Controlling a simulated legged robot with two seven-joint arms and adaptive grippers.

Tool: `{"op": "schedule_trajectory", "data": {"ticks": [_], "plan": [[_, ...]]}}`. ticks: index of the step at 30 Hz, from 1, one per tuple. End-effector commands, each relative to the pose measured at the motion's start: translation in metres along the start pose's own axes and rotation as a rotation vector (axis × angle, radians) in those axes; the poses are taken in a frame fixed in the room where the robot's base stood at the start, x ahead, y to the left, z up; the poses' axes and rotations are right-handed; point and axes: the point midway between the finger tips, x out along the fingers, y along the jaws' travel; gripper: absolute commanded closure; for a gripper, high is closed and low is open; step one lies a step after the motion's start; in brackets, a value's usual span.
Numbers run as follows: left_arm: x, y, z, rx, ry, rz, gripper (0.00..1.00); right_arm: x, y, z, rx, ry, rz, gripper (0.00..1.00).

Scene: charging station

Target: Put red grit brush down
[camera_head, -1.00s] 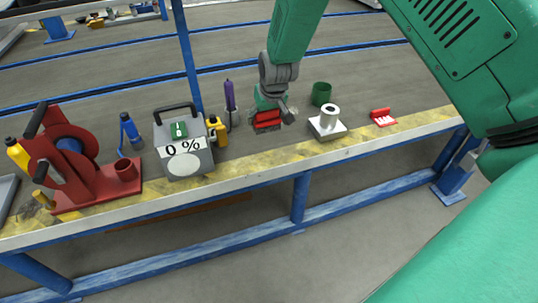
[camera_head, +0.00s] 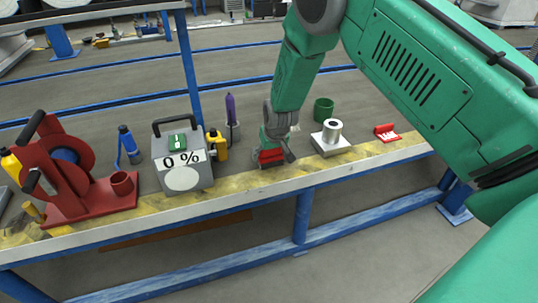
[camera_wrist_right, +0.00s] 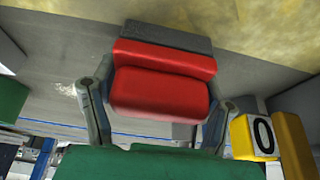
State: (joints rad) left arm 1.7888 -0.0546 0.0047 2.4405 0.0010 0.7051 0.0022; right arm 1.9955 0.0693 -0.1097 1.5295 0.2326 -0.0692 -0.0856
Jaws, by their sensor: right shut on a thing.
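The red grit brush (camera_head: 270,157) is in my right gripper (camera_head: 272,150), at the yellow-marked front strip of the bench. In the right wrist view the red grit brush (camera_wrist_right: 163,60) shows as a red block with a dark grey pad on its far side. The two fingers of my right gripper (camera_wrist_right: 158,98) close on its left and right sides. The pad is at or just above the bench top; I cannot tell if it touches. My left gripper is not in view.
The grey box reading 0 % (camera_head: 183,160) and a yellow bottle (camera_head: 217,146) stand left of the brush. A metal flanged part (camera_head: 331,138), green cup (camera_head: 323,109) and red white-bristled brush (camera_head: 386,133) are to the right. The bench (camera_head: 240,192) has a worn yellow edge.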

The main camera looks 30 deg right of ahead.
Motion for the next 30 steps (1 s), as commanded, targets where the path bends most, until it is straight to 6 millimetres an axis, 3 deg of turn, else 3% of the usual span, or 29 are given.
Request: {"op": "schedule_trajectory", "data": {"ticks": [2, 3, 5, 16, 30], "plan": [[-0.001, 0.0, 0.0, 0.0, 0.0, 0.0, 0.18, -0.001, 0.0, -0.001, 0.0, 0.0, 0.0, 0.66], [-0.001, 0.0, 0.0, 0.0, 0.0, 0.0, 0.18, -0.001, 0.0, 0.0, 0.0, 0.0, 0.0, 0.24], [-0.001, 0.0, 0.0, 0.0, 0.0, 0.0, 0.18, -0.001, 0.0, 0.0, 0.0, 0.0, 0.0, 0.07], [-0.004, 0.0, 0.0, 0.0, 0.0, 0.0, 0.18, -0.009, 0.0, -0.002, -0.001, 0.001, -0.001, 0.07], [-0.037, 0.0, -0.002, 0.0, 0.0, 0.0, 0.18, -0.101, 0.0, -0.002, -0.001, 0.002, 0.0, 0.07]]}}
